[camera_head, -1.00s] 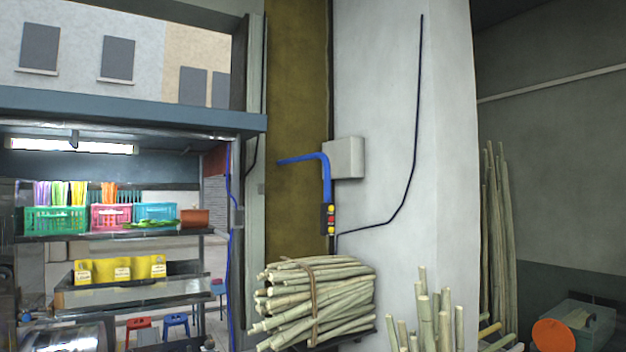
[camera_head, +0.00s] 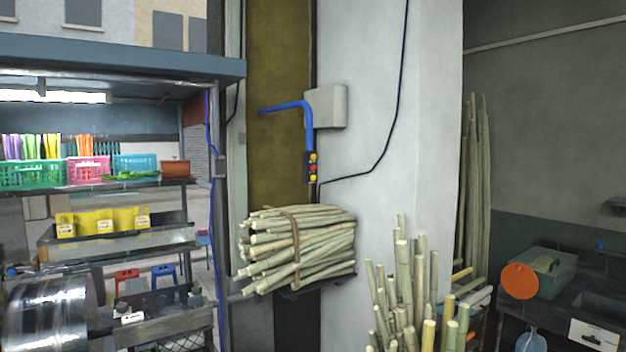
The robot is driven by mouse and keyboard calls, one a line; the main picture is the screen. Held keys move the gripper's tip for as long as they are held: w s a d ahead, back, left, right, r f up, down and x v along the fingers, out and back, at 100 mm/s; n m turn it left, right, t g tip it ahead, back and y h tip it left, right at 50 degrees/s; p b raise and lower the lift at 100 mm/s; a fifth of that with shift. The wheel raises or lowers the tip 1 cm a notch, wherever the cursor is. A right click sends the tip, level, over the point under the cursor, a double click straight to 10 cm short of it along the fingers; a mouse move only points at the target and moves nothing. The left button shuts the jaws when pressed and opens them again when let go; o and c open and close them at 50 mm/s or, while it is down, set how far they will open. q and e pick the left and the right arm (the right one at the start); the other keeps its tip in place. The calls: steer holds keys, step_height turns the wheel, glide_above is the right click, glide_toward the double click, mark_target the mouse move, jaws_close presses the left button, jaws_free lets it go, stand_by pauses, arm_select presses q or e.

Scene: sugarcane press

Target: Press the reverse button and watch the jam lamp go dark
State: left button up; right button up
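A small dark control box (camera_head: 312,167) hangs at the lower end of a blue bent arm (camera_head: 307,125) by the pale wall. It carries yellow and red round spots, too small to tell which are buttons and which is a lamp. I cannot make out a label for the reverse button, nor tell whether a jam lamp is lit. Neither of my grippers is in view.
A bound cane bundle (camera_head: 300,248) rests on a bracket below the box. Upright canes (camera_head: 405,290) stand to its right. A shiny metal drum (camera_head: 48,318) is at lower left. A stall shelf (camera_head: 100,190) holds baskets. An orange disc (camera_head: 519,281) is at right.

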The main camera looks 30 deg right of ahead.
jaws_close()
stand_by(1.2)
